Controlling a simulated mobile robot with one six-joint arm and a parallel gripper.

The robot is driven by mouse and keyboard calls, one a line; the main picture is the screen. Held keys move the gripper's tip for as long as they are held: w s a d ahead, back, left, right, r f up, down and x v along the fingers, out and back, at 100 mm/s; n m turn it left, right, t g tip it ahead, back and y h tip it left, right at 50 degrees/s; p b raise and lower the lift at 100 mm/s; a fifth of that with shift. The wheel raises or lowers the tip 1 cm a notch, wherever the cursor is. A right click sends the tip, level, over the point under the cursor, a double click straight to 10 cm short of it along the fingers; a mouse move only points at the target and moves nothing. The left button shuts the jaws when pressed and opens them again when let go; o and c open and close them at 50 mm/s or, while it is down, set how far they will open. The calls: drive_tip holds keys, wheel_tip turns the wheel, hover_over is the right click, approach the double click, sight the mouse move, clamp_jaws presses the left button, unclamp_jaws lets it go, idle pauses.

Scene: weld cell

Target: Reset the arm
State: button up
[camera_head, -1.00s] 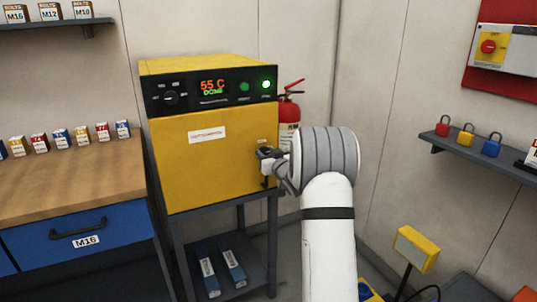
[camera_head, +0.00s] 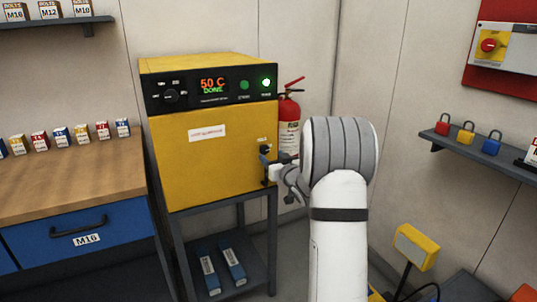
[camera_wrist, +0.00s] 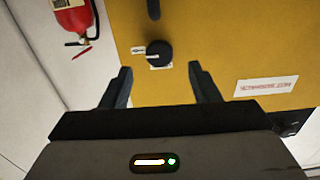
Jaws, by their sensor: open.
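My gripper (camera_wrist: 160,88) is open and empty in the wrist view, its two dark fingers spread apart. A round black knob (camera_wrist: 159,53) on the yellow oven front (camera_wrist: 215,40) lies ahead of the fingers and shows between them, apart from them. In the head view my white and grey arm reaches up to the right edge of the yellow oven (camera_head: 210,165). My gripper (camera_head: 268,165) is near the oven's door handle there, partly hidden by my wrist. The oven door looks shut. The oven display (camera_head: 213,86) reads 50 C and DONE, with a bright green light beside it.
A red fire extinguisher (camera_head: 289,125) hangs on the wall right of the oven. A wooden bench (camera_head: 70,170) with small boxes is at left. Blue packets lie below the oven.

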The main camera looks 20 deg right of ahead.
drive_tip(key=shift+s, duration=1.1)
drive_tip(key=s+a+r+m+g+h+p, duration=0.1)
drive_tip(key=s+a+r+g+h+p, duration=0.2)
drive_tip(key=s+a+r+g+p, duration=0.7)
drive_tip(key=s+a+g+y+p, duration=0.1)
drive_tip(key=s+a, duration=0.5)
drive_tip(key=s, duration=0.8)
drive_tip(key=s+a+r+g+y+p, duration=0.1)
drive_tip(key=s+a+g+p, duration=0.3)
drive_tip(key=s, duration=1.1)
drive_tip(key=shift+a+r+n, duration=0.2)
drive_tip(key=shift+a+n, duration=0.2)
drive_tip(key=shift+a, duration=0.45)
drive_tip(key=shift+c, duration=0.3)
